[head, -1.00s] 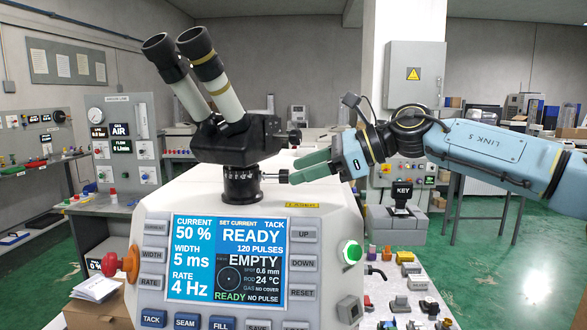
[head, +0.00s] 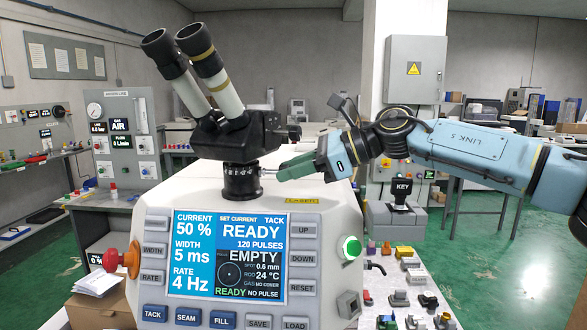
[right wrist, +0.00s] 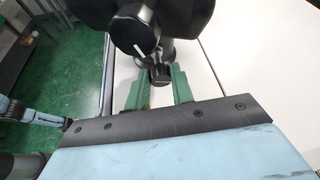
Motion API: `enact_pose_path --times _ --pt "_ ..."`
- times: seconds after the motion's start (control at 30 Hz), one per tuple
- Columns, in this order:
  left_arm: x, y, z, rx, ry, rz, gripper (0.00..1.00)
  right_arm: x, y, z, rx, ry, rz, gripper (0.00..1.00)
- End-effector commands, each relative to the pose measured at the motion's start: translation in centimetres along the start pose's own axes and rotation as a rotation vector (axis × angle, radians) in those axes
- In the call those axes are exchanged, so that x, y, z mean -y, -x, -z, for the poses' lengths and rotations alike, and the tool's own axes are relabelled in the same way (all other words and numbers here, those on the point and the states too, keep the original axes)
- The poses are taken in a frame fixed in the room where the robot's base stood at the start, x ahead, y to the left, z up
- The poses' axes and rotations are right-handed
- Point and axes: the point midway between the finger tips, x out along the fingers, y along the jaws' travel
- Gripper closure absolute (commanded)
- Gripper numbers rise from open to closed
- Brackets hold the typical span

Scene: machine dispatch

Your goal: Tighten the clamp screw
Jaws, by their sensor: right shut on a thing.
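The microscope (head: 215,90) stands on the welding machine, its black round collar (head: 241,184) under the head. The clamp screw sticks out to the right of this collar; only its thin shank (head: 268,172) shows in the head view, and the green fingers hide its head. My right gripper (head: 284,171) reaches in from the right and is shut on the clamp screw. In the right wrist view, the screw's dark knob (right wrist: 160,75) sits between the two green fingertips (right wrist: 158,82).
The machine's screen (head: 229,255) reads READY and EMPTY. A red knob (head: 121,259) is on the machine's left and a green button (head: 350,248) on its right. A KEY fixture (head: 402,195) and several small parts stand on the right bench.

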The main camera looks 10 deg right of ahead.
Motion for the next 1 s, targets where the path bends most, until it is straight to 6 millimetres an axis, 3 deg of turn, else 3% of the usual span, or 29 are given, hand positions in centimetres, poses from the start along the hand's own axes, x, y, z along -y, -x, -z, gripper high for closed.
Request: enact_pose_path --times 0.27,0.7,1.0 --pt "0.0 1.4 0.0 0.002 0.0 0.0 0.64 0.2 0.1 -0.2 -0.003 -0.069 -0.027 0.99" --pt "0.1 5.8 0.3 0.003 0.0 0.0 0.64 0.5 0.1 -0.4 -0.022 -0.359 -0.151 0.99" --pt "0.1 7.5 0.5 0.003 0.001 0.0 0.64 0.7 0.0 -0.1 -0.033 -0.511 -0.215 0.99"
